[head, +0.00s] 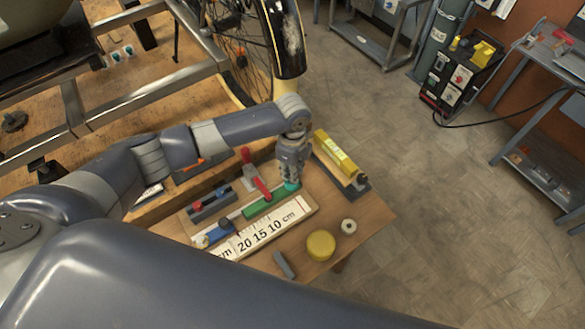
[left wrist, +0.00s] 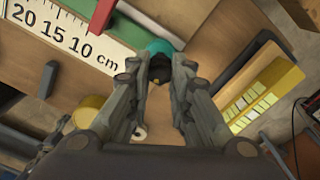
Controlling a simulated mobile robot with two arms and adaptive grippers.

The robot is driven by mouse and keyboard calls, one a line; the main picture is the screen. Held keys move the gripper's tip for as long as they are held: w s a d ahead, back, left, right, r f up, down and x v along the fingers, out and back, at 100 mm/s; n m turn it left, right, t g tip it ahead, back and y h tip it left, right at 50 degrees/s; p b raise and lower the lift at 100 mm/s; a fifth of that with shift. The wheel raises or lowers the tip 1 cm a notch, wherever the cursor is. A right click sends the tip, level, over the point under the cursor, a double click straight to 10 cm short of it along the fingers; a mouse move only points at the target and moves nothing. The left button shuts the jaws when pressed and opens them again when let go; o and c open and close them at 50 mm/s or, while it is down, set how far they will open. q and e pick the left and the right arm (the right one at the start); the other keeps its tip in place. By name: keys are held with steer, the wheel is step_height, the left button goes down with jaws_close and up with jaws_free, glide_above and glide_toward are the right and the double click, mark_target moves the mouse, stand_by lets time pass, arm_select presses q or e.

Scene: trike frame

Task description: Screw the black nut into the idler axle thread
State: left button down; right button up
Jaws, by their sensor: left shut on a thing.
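My left gripper (head: 289,178) points down at the front workbench, near the teal end piece (head: 292,186) of a green bar. In the left wrist view its fingers (left wrist: 159,76) are closed on a small dark piece (left wrist: 158,70), which looks like the black nut; the fingers hide most of it. The teal piece (left wrist: 160,47) shows just beyond the fingertips; whether the dark piece touches it, I cannot tell. I cannot make out the idler axle thread. My right gripper is not in view.
A ruler board (head: 262,232), red-handled tool (head: 256,178), yellow block (head: 336,153), yellow disc (head: 320,245), pale ring (head: 348,226) and grey bar (head: 284,264) surround the gripper. The trike frame (head: 150,98) and wheel stand behind. Bare wood shows at the bench's right corner.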

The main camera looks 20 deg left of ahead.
arm_select(q)
steer(key=shift+f+b, duration=0.8)
steer(key=shift+f, duration=0.6)
steer(key=c, duration=1.4)
jaws_free()
steer(key=shift+o, duration=0.2)
steer(key=shift+r, duration=0.15)
step_height(320, 180, up, 12)
